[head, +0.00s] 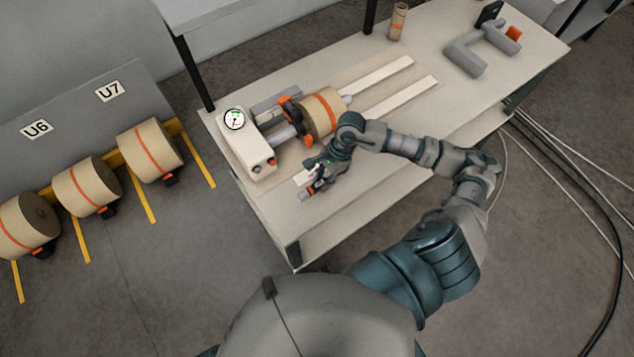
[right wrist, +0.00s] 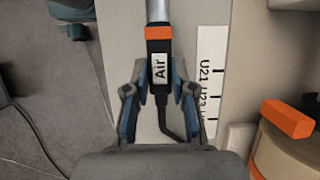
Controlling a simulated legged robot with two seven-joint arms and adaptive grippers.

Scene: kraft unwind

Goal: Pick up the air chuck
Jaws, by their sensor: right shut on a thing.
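The air chuck (right wrist: 158,70) is a dark handle with a white "Air" label, an orange band and a metal tube at its far end. A dark bent hose end comes off its near end. My right gripper (right wrist: 160,92) is shut on it, with a finger on each side of the handle. In the head view the right gripper (head: 315,186) is low over the front left part of the table, and the orange and metal end of the chuck (head: 305,194) sticks out from it. I cannot tell whether the chuck touches the table. My left gripper is not in view.
The table (head: 345,205) holds a white gauge box (head: 247,150) and a shaft with a kraft roll (head: 324,112) just beyond the gripper. A marked white strip (right wrist: 209,85) lies beside the chuck. Several rolls stand by the U6 and U7 signs at left.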

